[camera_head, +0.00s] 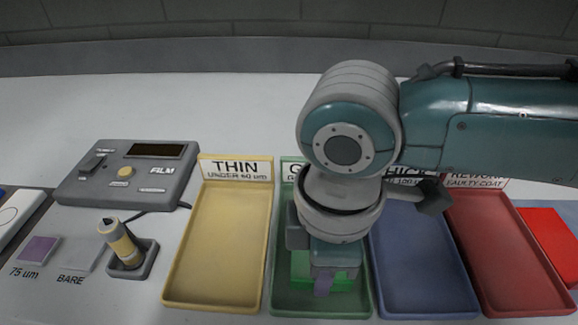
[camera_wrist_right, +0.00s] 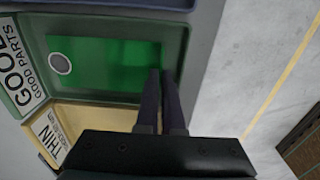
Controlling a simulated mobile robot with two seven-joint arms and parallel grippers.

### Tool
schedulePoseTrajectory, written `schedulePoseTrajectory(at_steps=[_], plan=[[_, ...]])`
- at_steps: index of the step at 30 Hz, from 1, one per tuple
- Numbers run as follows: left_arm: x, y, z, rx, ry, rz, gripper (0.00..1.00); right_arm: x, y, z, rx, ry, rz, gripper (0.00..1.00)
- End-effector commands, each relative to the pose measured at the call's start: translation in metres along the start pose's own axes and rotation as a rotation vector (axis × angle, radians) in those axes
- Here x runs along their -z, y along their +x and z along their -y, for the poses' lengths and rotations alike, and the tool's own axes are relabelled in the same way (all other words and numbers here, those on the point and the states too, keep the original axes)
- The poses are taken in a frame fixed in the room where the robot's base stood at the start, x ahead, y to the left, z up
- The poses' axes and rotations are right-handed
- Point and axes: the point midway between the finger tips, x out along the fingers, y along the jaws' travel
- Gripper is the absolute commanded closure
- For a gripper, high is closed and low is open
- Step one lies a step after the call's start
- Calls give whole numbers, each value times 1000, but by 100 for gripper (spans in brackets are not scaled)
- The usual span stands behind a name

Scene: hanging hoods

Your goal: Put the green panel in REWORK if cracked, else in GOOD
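The green panel (camera_wrist_right: 105,62) lies flat, or nearly so, within the green GOOD tray (camera_wrist_right: 33,30) in the right wrist view. A pale round spot is near its left end. I see no crack on the part that shows. In the head view the panel (camera_head: 300,268) is partly hidden by my right gripper (camera_head: 323,287), which points down into the tray. The right fingers (camera_wrist_right: 161,75) are close together at the panel's right end, with a narrow gap; whether they grip it is unclear. The red REWORK tray (camera_head: 512,255) is at the right. My left gripper is not in view.
The yellow THIN tray (camera_head: 215,245) and blue THICK tray (camera_head: 420,265) flank the green one. A FILM gauge (camera_head: 130,172) and a probe in a holder (camera_head: 122,243) stand at left. A red flat thing (camera_head: 550,235) is at far right. The table behind the trays is clear.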

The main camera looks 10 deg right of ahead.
Motion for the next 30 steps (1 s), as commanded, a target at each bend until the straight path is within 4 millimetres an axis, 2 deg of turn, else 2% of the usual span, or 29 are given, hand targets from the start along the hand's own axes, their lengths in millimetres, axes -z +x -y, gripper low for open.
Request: schedulePoseTrajectory(at_steps=[18, 19, 27, 30], plan=[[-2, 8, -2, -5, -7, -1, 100, 0, 12, 0, 0, 0, -1, 100], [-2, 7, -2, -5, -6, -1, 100, 0, 12, 0, 0, 0, -1, 92], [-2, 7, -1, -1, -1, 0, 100, 0, 11, 0, 0, 0, 0, 62], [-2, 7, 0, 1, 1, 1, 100, 0, 11, 0, 0, 0, 0, 61]])
